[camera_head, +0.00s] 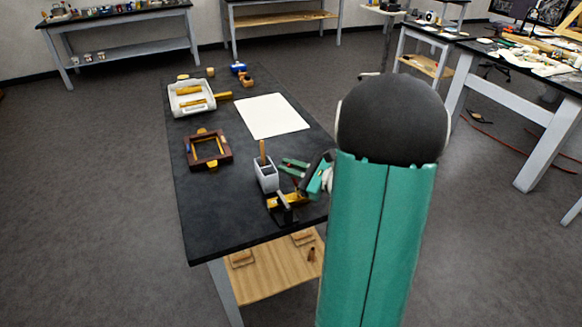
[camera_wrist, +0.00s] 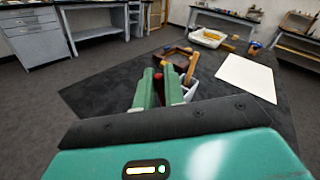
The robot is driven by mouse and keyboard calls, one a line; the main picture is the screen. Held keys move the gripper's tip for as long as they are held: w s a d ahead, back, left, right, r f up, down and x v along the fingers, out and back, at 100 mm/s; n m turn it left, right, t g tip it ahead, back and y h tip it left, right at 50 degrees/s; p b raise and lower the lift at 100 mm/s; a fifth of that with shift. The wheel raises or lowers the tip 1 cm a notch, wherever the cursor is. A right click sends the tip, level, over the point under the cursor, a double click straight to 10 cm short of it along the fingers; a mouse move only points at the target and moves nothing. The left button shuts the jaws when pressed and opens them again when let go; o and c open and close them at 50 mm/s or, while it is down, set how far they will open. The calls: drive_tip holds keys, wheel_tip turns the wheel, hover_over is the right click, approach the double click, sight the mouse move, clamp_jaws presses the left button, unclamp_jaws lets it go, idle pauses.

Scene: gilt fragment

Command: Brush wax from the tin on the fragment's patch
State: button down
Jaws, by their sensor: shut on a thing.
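My gripper (camera_head: 294,170) is over the near right part of the black table, beside a pale pot. In the wrist view my gripper (camera_wrist: 160,78) has its green fingers closed around a small red thing (camera_wrist: 158,84), mostly hidden between them; I cannot tell whether it is the brush. A yellow piece (camera_head: 274,203) on a dark stand, possibly the fragment, sits just below the gripper in the head view. Its patch cannot be made out. I cannot single out the wax tin among the small objects at the far end.
The pale pot (camera_head: 266,178) holds an upright wooden handle. A brown frame (camera_head: 190,160) lies to the left. A white tray (camera_head: 175,105) with yellow pieces, a white sheet (camera_head: 272,115) and a blue object (camera_head: 238,67) are farther back. The table's front left is clear.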

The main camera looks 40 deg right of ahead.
drive_tip(key=shift+a, duration=0.25)
drive_tip(key=d, duration=0.2)
drive_tip(key=shift+s+d, duration=0.35)
idle(0.6)
drive_tip(key=shift+r, duration=3)
